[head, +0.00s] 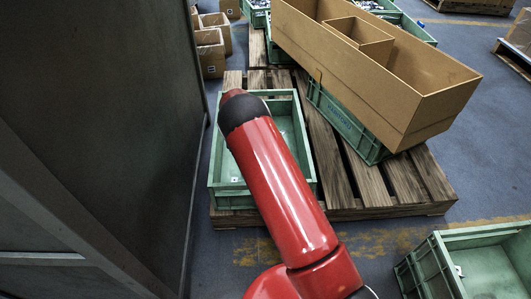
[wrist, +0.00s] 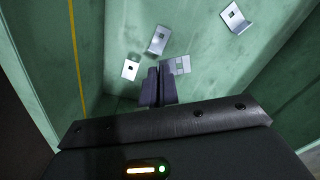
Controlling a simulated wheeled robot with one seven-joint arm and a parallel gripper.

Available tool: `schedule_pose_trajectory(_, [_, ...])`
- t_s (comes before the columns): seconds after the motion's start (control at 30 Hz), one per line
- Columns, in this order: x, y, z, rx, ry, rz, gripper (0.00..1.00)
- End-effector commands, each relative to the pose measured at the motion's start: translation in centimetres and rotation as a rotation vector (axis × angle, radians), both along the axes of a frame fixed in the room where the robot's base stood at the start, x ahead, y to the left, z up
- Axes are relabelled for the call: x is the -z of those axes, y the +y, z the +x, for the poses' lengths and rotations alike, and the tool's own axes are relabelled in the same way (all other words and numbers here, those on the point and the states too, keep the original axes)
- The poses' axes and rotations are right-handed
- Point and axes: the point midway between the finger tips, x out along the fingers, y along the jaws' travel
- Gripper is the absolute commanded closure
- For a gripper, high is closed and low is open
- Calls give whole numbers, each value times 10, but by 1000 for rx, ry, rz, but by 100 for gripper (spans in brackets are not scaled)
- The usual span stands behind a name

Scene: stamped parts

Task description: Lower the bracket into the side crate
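In the wrist view my gripper (wrist: 158,72) points down into a green crate, its two dark fingers close together. A grey metal bracket (wrist: 181,65) with a square hole shows at the fingertips, jutting out to the right; the fingers look shut on it, though the pinched part is hidden. In the head view the green crate (head: 214,165) stands on the pallet's left side, and my red arm reaches over it, hiding the gripper and bracket. Other brackets lie in the crate: one left of the fingers (wrist: 130,69), one beyond them (wrist: 157,40), one at upper right (wrist: 237,18).
A large cardboard box (head: 370,85) with a divider sits tilted on another green crate (head: 345,122) to the right. A tall dark panel (head: 110,120) stands close on the left. Another green crate (head: 428,272) is at lower right. Bare pallet slats (head: 325,165) lie between.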

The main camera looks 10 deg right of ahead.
Motion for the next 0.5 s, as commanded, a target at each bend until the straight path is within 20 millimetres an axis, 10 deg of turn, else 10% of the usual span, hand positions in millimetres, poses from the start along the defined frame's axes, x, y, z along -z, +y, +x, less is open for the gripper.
schedule_pose_trajectory(0.5, [27, 0, 0, 1, -1, 0, 100])
